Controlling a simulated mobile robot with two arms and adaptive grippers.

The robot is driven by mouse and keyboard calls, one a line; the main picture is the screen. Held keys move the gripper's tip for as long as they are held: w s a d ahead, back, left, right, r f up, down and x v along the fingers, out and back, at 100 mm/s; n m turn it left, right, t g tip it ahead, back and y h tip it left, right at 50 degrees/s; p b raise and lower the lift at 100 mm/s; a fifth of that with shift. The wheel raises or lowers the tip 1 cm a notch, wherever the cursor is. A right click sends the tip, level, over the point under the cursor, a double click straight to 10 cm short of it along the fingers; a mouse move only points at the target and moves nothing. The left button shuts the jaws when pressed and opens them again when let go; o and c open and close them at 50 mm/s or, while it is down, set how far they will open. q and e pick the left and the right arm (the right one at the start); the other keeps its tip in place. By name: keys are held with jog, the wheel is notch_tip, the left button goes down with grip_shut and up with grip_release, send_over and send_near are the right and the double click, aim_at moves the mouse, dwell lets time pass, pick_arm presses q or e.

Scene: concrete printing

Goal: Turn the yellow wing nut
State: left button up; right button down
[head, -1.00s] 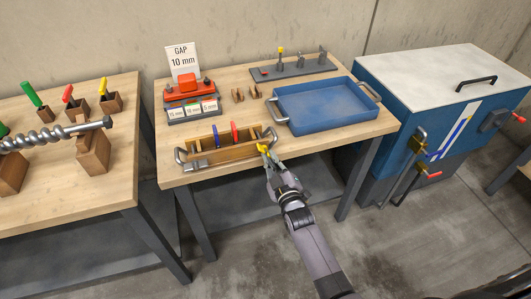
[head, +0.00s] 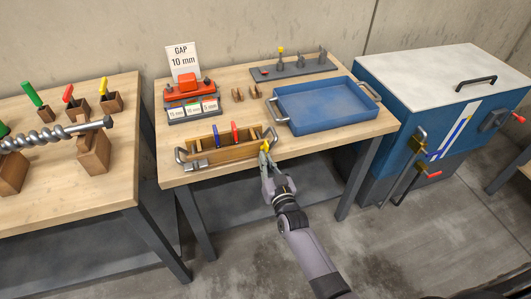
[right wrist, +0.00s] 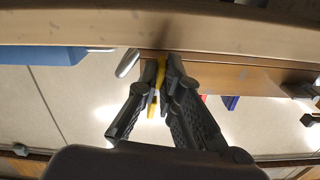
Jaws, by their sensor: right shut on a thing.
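The yellow wing nut (head: 264,147) is at the right end of the wooden box-shaped mould (head: 232,155), which lies near the front edge of the middle table. My right gripper (head: 266,154) reaches up to it from the front and is shut on it. In the right wrist view the yellow wing nut (right wrist: 160,76) shows between the two dark fingertips (right wrist: 162,68), which partly cover it. Blue and red dividers stand upright in the mould. My left gripper is not in view.
A blue tray (head: 325,106) lies right of the mould. An orange block with a gap card (head: 184,60) stands behind it, and a grey plate with pegs (head: 293,68) at the back. A left table (head: 60,180) holds tools in wooden blocks. A blue cabinet (head: 440,95) stands right.

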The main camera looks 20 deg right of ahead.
jog(key=shift+m, duration=0.3)
jog(key=m, duration=0.2)
jog(key=a+m, duration=0.1)
jog(key=m, duration=0.2)
jog(key=shift+r, duration=0.2)
jog(key=m, duration=0.3)
jog(key=r+m, duration=0.1)
jog(key=m, duration=0.1)
jog(key=shift+a, duration=0.25)
jog(key=c, duration=1.8)
grip_release()
